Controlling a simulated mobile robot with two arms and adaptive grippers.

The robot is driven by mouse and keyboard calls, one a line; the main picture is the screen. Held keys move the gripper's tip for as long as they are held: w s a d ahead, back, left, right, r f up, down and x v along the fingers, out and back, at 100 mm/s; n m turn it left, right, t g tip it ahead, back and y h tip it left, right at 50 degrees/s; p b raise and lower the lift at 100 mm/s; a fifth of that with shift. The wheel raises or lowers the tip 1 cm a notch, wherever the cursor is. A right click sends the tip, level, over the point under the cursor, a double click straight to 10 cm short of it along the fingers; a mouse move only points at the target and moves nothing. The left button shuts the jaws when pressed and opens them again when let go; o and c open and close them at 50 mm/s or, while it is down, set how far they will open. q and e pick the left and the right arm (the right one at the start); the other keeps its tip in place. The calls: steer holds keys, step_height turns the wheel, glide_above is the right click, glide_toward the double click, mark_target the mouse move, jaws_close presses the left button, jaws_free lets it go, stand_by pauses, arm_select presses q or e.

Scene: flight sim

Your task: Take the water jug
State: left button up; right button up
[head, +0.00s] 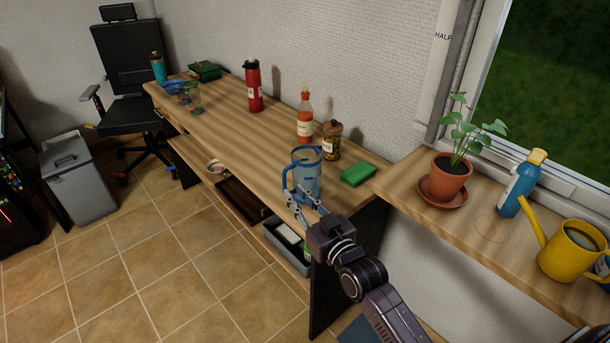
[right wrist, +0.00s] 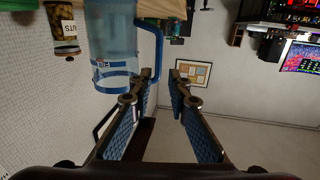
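The water jug (head: 308,172) is a clear blue pitcher with a blue handle on its left side, standing upright near the front edge of the wooden desk. In the right wrist view, which looks upside down, the jug (right wrist: 112,45) is at the upper left, with its handle beside the left fingertip. My right gripper (head: 303,201) is open at the jug's near side, close to the handle. I cannot tell whether a finger touches the handle. My left gripper is not in view.
A red bottle (head: 254,88) is further back. The right-hand shelf holds a potted plant (head: 451,177), blue bottle (head: 518,190) and yellow watering can (head: 570,252).

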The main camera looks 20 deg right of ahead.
mark_target(285, 178)
steer(key=shift+w+r, duration=0.2)
steer(key=shift+w, duration=0.6)
steer(key=shift+w+a+p, duration=0.2)
steer(key=shift+w+a, duration=0.05)
steer(key=shift+w, duration=1.3)
steer(key=shift+w+a+p, duration=0.2)
steer(key=shift+w, duration=1.35)
steer(key=shift+s, duration=0.1)
steer(key=shift+c, duration=0.4)
jaws_close()
steer(key=shift+r, duration=0.15)
